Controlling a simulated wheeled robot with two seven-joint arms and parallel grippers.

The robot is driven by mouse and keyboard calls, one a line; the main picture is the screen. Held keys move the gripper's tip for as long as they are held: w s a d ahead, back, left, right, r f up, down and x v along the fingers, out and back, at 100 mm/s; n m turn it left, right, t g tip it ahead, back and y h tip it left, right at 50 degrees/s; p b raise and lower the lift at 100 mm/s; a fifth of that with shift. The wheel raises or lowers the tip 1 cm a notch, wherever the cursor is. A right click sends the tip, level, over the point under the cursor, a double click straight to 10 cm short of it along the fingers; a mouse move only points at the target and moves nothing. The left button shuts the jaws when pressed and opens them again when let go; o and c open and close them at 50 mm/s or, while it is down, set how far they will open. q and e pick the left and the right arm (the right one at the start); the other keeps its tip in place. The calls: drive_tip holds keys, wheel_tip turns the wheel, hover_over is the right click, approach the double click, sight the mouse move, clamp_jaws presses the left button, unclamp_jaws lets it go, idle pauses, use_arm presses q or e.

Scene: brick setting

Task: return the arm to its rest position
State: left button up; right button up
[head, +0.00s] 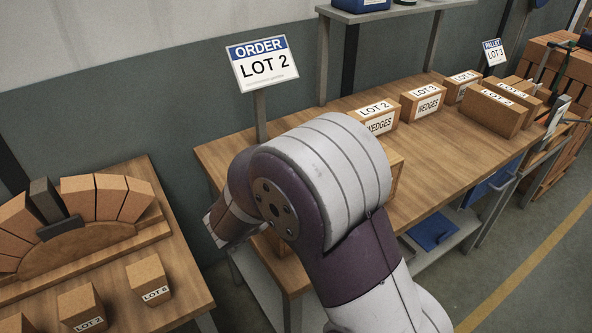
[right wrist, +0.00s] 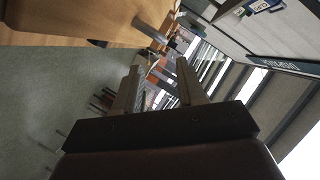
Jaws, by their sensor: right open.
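My right arm fills the middle of the head view, bent in front of the wooden table (head: 225,150). Its gripper cannot be made out there. In the right wrist view my right gripper (right wrist: 158,66) has its two fingers apart with nothing between them. A brown surface (right wrist: 75,18), perhaps a box, is close at the upper left of that view. My left gripper is in neither view.
A sign reading ORDER LOT 2 (head: 263,68) stands behind my arm. A LOT 2 box (head: 376,122), a LOT 3 box (head: 424,105) and others stand on the table. Another box (head: 397,172) is partly hidden by my arm. Left, a second table holds a brick arch (head: 75,202) and loose bricks (head: 148,275).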

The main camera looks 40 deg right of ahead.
drive_tip(key=w+a+n+t+y, duration=0.1)
drive_tip(key=w+n, duration=0.1)
drive_tip(key=w+a+n+t+y+p, duration=0.1)
drive_tip(key=w+n+t, duration=0.1)
drive_tip(key=w+a+n+t+y, duration=0.2)
drive_tip(key=w, duration=0.1)
drive_tip(key=shift+a+f+p, duration=0.1)
drive_tip(key=shift+p, duration=0.2)
drive_tip(key=a+f+n+y+p, duration=0.2)
drive_tip(key=a+f+n+y, duration=0.2)
drive_tip(key=a+n+y, duration=0.65)
drive_tip(key=s+a+f+n+g, duration=0.2)
drive_tip(key=s+n+g, duration=0.1)
drive_tip(key=s+n, duration=0.2)
drive_tip(key=s+a+f+n+g, duration=0.1)
drive_tip(key=s+f+n+g, duration=0.1)
drive_tip(key=s+n, duration=0.3)
drive_tip(key=s+g+p, duration=0.1)
drive_tip(key=s, duration=0.2)
drive_tip(key=shift+a+g, duration=0.3)
drive_tip(key=shift+a, duration=0.05)
